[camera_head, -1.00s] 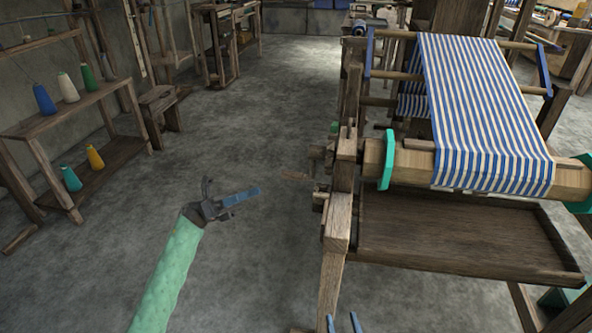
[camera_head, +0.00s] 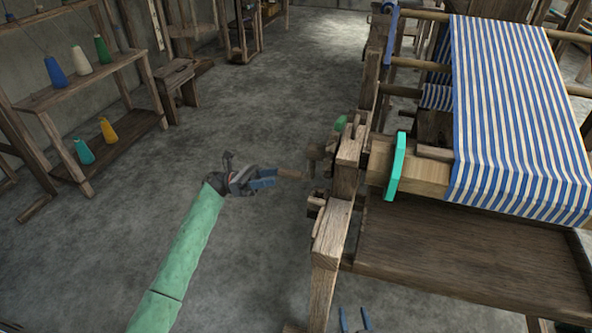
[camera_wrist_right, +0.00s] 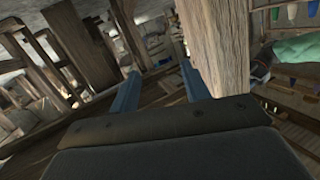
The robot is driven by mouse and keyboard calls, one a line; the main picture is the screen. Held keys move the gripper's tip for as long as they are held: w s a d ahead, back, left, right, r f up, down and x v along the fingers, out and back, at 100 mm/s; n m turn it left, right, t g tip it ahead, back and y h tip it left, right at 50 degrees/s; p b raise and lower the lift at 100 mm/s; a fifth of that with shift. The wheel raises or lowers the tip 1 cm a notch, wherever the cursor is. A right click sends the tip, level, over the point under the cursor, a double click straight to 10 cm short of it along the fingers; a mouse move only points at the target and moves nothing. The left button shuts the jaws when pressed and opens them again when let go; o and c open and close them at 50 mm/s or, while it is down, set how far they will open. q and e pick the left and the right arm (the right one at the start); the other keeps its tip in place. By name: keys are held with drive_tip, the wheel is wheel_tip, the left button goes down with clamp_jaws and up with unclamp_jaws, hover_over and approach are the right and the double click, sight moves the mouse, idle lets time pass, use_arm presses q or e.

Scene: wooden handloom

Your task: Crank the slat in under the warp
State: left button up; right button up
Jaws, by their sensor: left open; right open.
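The striped blue and white warp (camera_head: 515,110) runs over the wooden beam (camera_head: 425,177), which has a teal disc (camera_head: 397,167) at its left end. A flat wooden piece (camera_head: 435,152), perhaps the slat, lies on the beam at the warp's left edge. A wooden crank handle (camera_head: 290,174) sticks out left of the loom's frame. My left gripper (camera_head: 272,178) is open, with its blue fingertips at or just short of the handle's free end; contact is unclear. My right gripper (camera_head: 355,320) is open and empty, low in front of the loom. Its fingers also show in the right wrist view (camera_wrist_right: 160,88).
The loom's front post (camera_head: 328,255) stands between my two grippers; a wooden post (camera_wrist_right: 215,45) is close to the right finger in the wrist view. A wooden tray (camera_head: 460,250) sits below the beam. A shelf with yarn cones (camera_head: 85,95) stands left. The floor between is clear.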

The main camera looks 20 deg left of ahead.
sight(292, 174)
use_arm(q)
drive_tip(key=x, duration=0.7)
drive_tip(key=shift+p, duration=0.3)
use_arm(e)
wheel_tip(292, 174, down, 7)
drive_tip(key=s+g, duration=0.2)
drive_tip(key=shift+s+d+r+g, duration=0.15)
drive_tip(key=shift+s+g, duration=0.15)
drive_tip(key=shift+s, duration=0.1)
use_arm(q)
drive_tip(key=shift+c, duration=0.3)
clamp_jaws()
